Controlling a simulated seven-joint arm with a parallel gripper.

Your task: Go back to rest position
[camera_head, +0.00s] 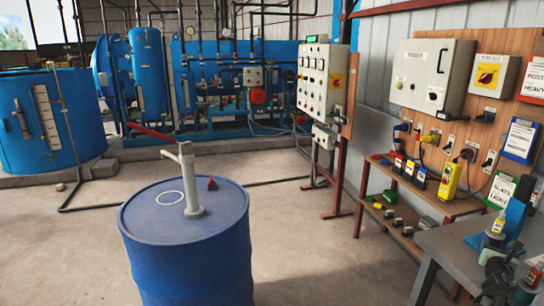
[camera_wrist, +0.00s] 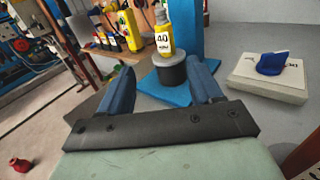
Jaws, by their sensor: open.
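My gripper (camera_wrist: 161,70) is open in the wrist view, its two blue fingers apart with nothing held between them. Beyond the fingertips, a yellow bottle labelled 40 (camera_wrist: 163,36) stands on a dark round pedestal (camera_wrist: 172,74) on a blue stand. Contact between the fingers and the pedestal cannot be told. In the head view, a small bottle (camera_head: 497,226) stands by the blue stand (camera_head: 516,214) at the right.
A grey workbench (camera_head: 448,248) fills the lower right. A wooden shelf (camera_head: 427,198) and wall panel stand behind. A blue drum (camera_head: 186,260) with a hand pump stands on open floor.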

